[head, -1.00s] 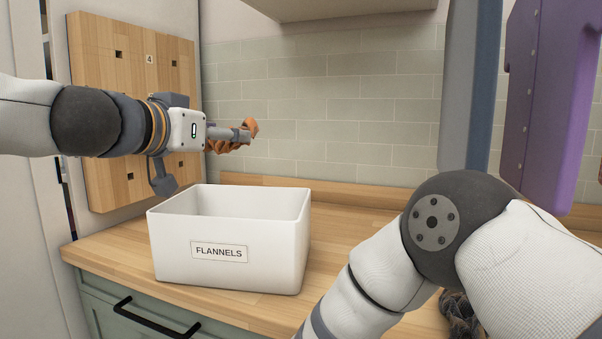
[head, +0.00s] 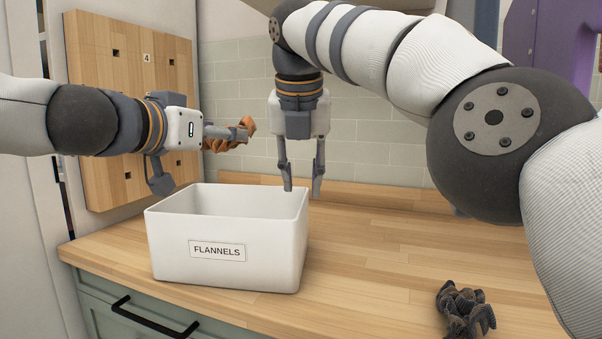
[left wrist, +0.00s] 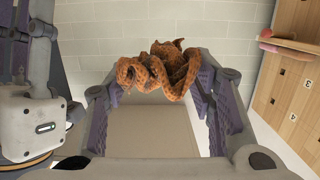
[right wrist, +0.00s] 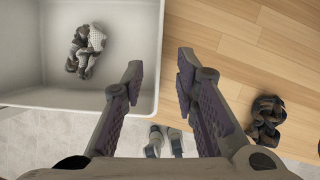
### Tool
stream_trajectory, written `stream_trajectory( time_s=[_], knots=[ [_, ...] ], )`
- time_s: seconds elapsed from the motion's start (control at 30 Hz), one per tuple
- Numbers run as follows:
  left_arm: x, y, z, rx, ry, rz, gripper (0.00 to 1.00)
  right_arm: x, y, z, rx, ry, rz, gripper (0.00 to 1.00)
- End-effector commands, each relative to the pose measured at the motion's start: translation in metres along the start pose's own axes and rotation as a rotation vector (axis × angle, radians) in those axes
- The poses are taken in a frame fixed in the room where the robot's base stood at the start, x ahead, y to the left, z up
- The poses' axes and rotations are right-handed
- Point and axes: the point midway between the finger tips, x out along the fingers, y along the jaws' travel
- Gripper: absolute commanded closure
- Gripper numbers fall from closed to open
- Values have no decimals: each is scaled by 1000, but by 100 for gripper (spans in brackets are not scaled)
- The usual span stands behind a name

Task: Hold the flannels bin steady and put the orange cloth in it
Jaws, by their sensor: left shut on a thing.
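The white flannels bin (head: 175,262) stands upright on the counter, its label facing me. My left gripper (head: 243,133) is shut on the orange cloth (head: 218,146), holding it in the air above and behind the bin. The crumpled cloth also shows between the fingertips in the left wrist view (left wrist: 155,72). My right gripper (head: 302,190) is open and points down at the bin's right wall. In the right wrist view its fingers lie on either side of the wall's rim (right wrist: 158,75), one over the bin and one over the counter, with a gap to the wall.
A grey and white cloth (right wrist: 86,50) lies inside the bin. A dark crumpled cloth (head: 465,308) lies on the counter at the front right. A wooden peg panel (head: 95,60) stands behind my left arm.

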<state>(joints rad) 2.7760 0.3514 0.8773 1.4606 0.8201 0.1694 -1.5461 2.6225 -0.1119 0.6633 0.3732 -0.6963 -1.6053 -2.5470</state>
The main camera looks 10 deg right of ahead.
Motion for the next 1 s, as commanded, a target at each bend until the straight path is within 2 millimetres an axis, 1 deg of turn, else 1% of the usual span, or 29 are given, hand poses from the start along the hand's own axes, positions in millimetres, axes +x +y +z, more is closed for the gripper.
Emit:
stream_trajectory(
  time_s=[0.3,0.4,0.5,0.63,0.87,0.9,0.97,1.0],
  knots=[
    [0,0,0,0,0,0,78,74,0,-1,-2,5,1,72],
    [0,0,0,0,1,0,78,93,0,-1,-2,4,1,72],
    [0,0,0,0,1,0,78,105,0,-1,-2,3,2,72],
    [0,0,-1,0,1,0,78,113,0,-1,-2,2,1,72],
    [0,0,-1,0,1,0,78,113,0,-1,-3,2,1,72],
    [0,0,-1,0,1,0,78,113,0,-1,-3,2,1,82],
    [0,0,-1,0,1,0,78,113,0,-1,-3,2,1,95],
    [0,0,0,0,1,0,78,113,0,-1,-3,2,1,100]
  ],
)
